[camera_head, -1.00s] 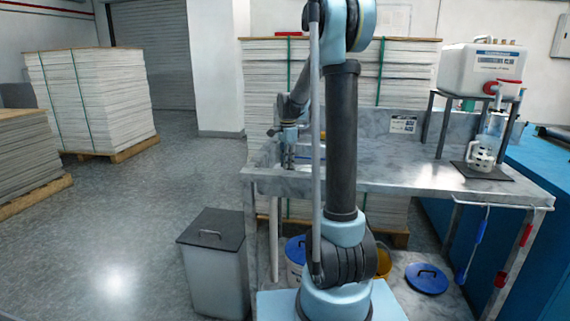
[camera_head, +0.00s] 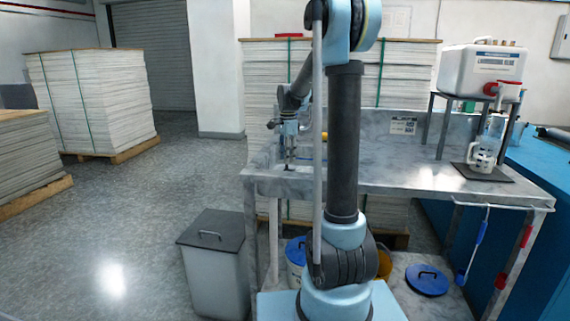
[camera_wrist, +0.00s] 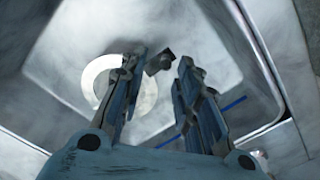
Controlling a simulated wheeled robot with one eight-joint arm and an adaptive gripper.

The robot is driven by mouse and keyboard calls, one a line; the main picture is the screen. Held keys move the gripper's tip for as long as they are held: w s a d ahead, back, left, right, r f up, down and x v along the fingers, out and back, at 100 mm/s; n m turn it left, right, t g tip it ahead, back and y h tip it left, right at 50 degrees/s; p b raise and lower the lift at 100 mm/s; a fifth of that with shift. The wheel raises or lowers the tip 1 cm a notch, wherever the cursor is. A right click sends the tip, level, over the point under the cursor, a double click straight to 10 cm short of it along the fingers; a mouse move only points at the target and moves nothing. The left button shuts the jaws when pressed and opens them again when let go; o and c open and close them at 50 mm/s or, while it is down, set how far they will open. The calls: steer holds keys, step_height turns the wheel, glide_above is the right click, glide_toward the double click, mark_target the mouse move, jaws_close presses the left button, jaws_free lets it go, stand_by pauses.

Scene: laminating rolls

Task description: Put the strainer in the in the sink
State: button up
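The steel sink (camera_wrist: 215,45) fills most of the wrist view. A pale round ring (camera_wrist: 95,72) lies on its floor, partly hidden behind my left finger. I cannot tell whether this ring is the strainer or the drain rim. My gripper (camera_wrist: 163,58) is over the sink with its two fingers apart. A small dark piece (camera_wrist: 158,63) shows between the fingertips, nearer the left one, with no clear grip on it. In the head view my gripper (camera_head: 290,160) points down at the counter's left end, where the sink's inside is mostly hidden.
The grey counter (camera_head: 420,181) runs right from the sink. A lidded grey bin (camera_head: 212,262) stands below left. The counter's middle is clear.

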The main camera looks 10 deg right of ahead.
step_height(320, 180, up, 9)
steer(key=shift+f, duration=0.2)
stand_by(0.4)
